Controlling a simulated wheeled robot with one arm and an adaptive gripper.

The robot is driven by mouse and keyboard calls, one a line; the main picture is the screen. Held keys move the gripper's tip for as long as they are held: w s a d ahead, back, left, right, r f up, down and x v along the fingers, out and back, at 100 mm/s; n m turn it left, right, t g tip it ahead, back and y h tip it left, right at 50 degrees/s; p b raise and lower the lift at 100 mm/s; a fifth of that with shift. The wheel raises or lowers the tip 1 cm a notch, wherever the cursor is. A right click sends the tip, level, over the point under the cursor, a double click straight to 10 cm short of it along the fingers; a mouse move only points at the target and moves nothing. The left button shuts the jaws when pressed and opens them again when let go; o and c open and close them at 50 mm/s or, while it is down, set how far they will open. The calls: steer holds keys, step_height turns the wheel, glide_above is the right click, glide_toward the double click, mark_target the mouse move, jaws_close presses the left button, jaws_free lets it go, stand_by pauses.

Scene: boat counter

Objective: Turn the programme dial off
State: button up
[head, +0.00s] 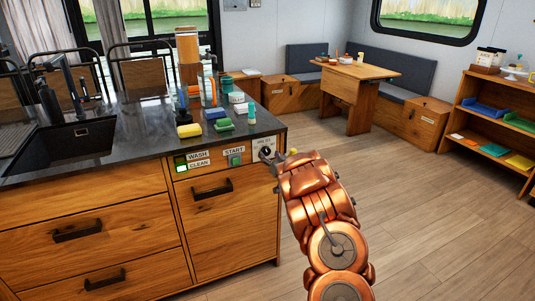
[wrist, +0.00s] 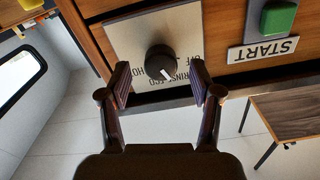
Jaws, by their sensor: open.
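The programme dial is a round black knob (wrist: 160,62) on a pale plate (wrist: 120,38), seen upside down in the wrist view. Its white mark points down and slightly right in that view, roughly towards the RINSE lettering; OFF is printed further right. In the head view the dial (head: 265,151) is on the counter front's right end, partly hidden by my gripper (head: 274,157). In the wrist view my gripper (wrist: 160,76) is open, one finger on each side of the knob, with gaps between fingers and knob.
A green START button (head: 235,160) and WASH/CLEAN labels (head: 198,159) are left of the dial. A drawer handle (head: 212,190) juts out below. Sponges and bottles stand on the dark counter (head: 140,128). The wooden floor (head: 430,220) to the right is clear.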

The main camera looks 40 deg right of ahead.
steer(key=shift+x, duration=1.25)
steer(key=shift+r, duration=0.1)
steer(key=c, duration=1.1)
steer(key=shift+c, duration=0.2)
